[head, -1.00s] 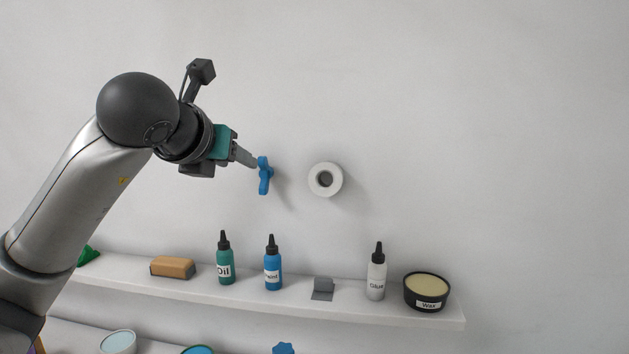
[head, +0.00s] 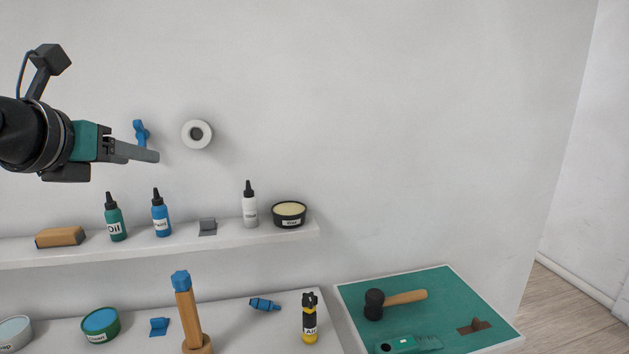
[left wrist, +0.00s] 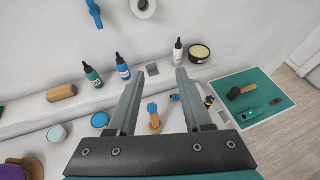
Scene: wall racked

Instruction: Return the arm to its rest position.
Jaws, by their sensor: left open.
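My left gripper (head: 135,152) comes in from the left in the head view and hangs in the air in front of the wall, above the upper shelf. In the left wrist view its two fingers (left wrist: 158,95) stand apart with nothing between them. A blue hook-like piece (head: 140,132) is on the wall just behind the fingers, and it also shows in the left wrist view (left wrist: 94,13). A white roll (head: 197,134) is on the wall to its right. My right gripper is in neither view.
The upper shelf (head: 280,241) holds a tan block (head: 60,237), several bottles and a wax tin (head: 289,213). Below are an upright wooden-handled tool (head: 188,315), a yellow air can (head: 309,320) and a green mat (head: 450,290) with a mallet (head: 395,301). The wall at right is bare.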

